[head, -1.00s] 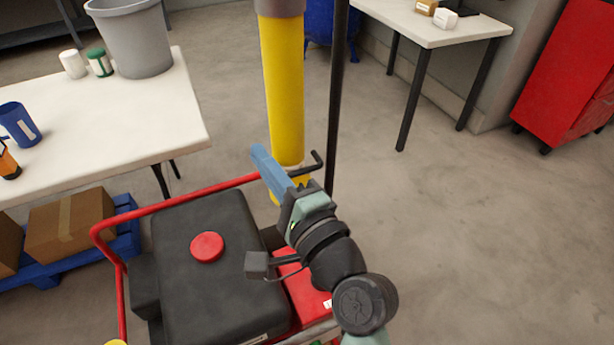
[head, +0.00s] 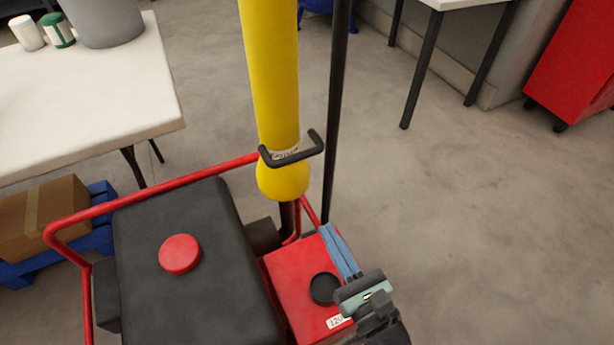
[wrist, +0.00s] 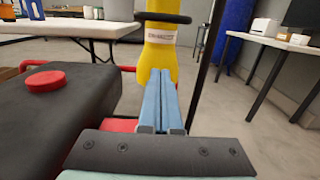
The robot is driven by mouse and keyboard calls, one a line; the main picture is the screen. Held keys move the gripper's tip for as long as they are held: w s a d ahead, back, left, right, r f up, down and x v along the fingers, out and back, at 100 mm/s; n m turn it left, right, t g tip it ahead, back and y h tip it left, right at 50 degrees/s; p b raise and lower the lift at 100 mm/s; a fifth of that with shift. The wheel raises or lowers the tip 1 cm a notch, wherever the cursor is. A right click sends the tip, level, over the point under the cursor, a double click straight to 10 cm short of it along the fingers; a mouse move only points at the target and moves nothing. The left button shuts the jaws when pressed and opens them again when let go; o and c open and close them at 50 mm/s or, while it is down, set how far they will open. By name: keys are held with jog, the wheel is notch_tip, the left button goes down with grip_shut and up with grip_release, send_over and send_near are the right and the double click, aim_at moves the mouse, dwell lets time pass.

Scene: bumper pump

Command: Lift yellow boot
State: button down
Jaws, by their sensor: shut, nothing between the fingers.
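The yellow boot (head: 272,90) is a tall upright yellow tube with a rounded lower end. A dark handle (head: 296,152) crosses it near the bottom, beside a pale label. The boot also shows in the wrist view (wrist: 159,58), straight beyond the fingers. My gripper (head: 327,230) has blue fingers that lie together, shut and empty. In the head view it is over the red box, right of and below the boot's lower end, apart from the handle. In the wrist view my fingertips (wrist: 160,72) overlap the boot's lower end; the depth gap is hard to judge.
A black machine body with a red button (head: 180,253) and red rail (head: 150,197) stands at left. A red box (head: 292,268) with a black cap is under my gripper. A dark pole (head: 336,110) rises right of the boot. Floor at right is clear.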

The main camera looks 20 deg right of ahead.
jog(key=w+r, duration=0.4)
jog(key=w, duration=0.7)
jog(key=shift+a+r, duration=0.2)
jog(key=shift+s, duration=0.1)
notch_tip(320, 180, up, 25)
jog(key=p, duration=2.5)
